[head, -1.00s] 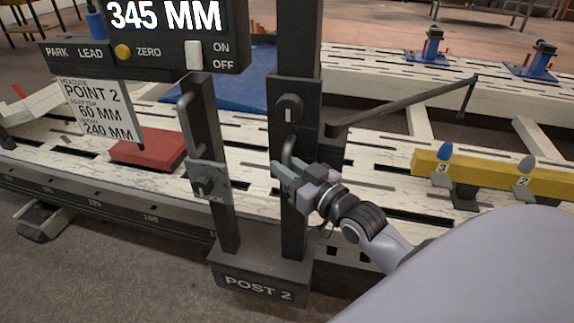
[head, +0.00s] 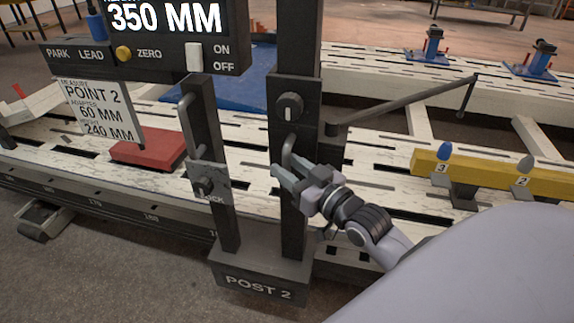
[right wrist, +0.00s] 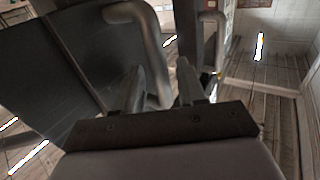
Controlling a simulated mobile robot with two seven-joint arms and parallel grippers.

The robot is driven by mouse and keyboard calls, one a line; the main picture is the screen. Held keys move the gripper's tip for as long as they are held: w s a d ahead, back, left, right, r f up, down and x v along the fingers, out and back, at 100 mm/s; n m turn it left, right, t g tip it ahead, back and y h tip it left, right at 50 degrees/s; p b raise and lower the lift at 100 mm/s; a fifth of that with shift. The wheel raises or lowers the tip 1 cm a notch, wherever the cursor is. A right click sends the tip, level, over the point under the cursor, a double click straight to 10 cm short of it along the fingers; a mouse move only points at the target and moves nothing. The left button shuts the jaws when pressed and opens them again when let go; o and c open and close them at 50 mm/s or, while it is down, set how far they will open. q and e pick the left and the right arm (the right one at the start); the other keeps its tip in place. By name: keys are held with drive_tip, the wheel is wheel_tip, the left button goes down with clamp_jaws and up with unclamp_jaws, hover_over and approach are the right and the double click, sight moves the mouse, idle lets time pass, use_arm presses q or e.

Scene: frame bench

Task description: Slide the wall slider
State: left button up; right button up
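The slider carriage (head: 308,92) is a dark block with a round knob (head: 289,106), riding on the upright labelled POST 2 (head: 258,287). Its bent grey handle (head: 287,150) shows in front, and the right wrist view shows this handle (right wrist: 147,45) running down between my fingers. My right gripper (head: 279,172) is at the handle's lower part and looks shut on it; the exact contact is partly hidden. In the right wrist view the two fingertips (right wrist: 160,85) flank the bar. The display (head: 165,17) reads 350 MM. My left gripper is not in view.
A thinner upright with a lock plate (head: 208,182) and its own handle stands just left. A jointed arm (head: 410,102) reaches right from the carriage. A red block (head: 148,149) lies on the bench; a yellow rack (head: 490,177) is at right.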

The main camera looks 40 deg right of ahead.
drive_tip(key=s, duration=0.6)
drive_tip(key=shift+d, duration=0.35)
drive_tip(key=s+a+f+n+g+p, duration=0.1)
drive_tip(key=s+a+f+g+p, duration=0.6)
drive_tip(key=s+a+f+p, duration=0.3)
wheel_tip(320, 180, down, 3)
drive_tip(key=shift+s+a+r+p, duration=0.1)
drive_tip(key=shift+s+a+p, duration=0.15)
drive_tip(key=shift+s+p, duration=0.4)
